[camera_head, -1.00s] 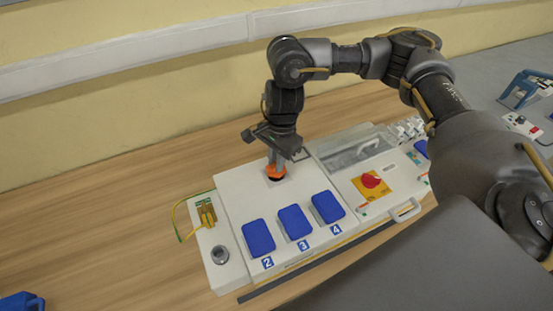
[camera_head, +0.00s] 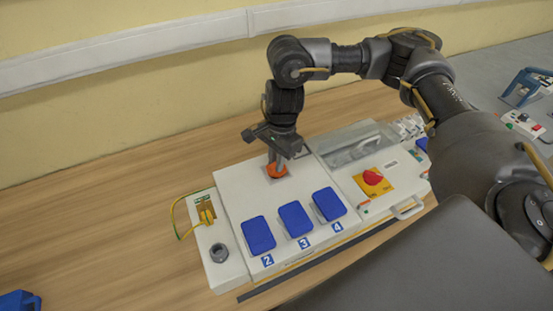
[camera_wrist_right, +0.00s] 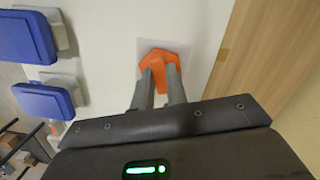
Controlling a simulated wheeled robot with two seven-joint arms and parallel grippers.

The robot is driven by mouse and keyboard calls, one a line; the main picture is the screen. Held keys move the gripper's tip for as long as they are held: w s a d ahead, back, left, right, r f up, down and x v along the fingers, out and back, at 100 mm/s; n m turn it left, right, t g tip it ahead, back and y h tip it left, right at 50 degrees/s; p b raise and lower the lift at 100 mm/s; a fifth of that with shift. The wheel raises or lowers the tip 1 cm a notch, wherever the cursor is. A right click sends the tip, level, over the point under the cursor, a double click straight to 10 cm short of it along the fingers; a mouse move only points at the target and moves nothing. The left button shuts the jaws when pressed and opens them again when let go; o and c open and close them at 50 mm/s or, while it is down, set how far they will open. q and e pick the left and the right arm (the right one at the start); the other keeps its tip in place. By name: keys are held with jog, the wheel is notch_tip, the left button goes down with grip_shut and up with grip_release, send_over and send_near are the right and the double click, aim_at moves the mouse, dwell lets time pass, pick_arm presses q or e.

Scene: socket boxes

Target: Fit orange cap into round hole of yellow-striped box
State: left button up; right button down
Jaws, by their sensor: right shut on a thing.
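The orange cap (camera_head: 277,171) is at the back part of the white box (camera_head: 235,178) with blue socket covers, down at its top face. In the right wrist view the cap (camera_wrist_right: 156,58) lies over a pale square plate. My right gripper (camera_head: 277,163) is shut on the cap from above; its two fingers (camera_wrist_right: 160,75) show in the right wrist view. The round hole is hidden under the cap, and I cannot tell how deep the cap sits. A thin yellow strip shows along the box's lower front edge. My left gripper is not in view.
Blue socket covers (camera_head: 296,220) line the front of the box. A unit with a red knob (camera_head: 373,177) and a clear cover adjoins on the right. A yellow-green wire (camera_head: 174,215) loops at the left.

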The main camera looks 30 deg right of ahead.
jog(key=shift+f+b, duration=0.5)
jog(key=shift+f, duration=0.05)
jog(key=c, duration=1.3)
grip_release()
jog(key=shift+r, duration=0.1)
jog(key=r+p, duration=0.2)
jog(key=r, duration=0.4)
jog(key=d+r+p, duration=0.1)
jog(key=r+p, duration=0.1)
jog(key=r, duration=0.4)
jog(key=r+p, duration=0.2)
jog(key=r, duration=0.3)
jog(key=shift+w+d+r, duration=0.15)
jog(key=shift+r, duration=0.25)
jog(key=shift+f, duration=0.1)
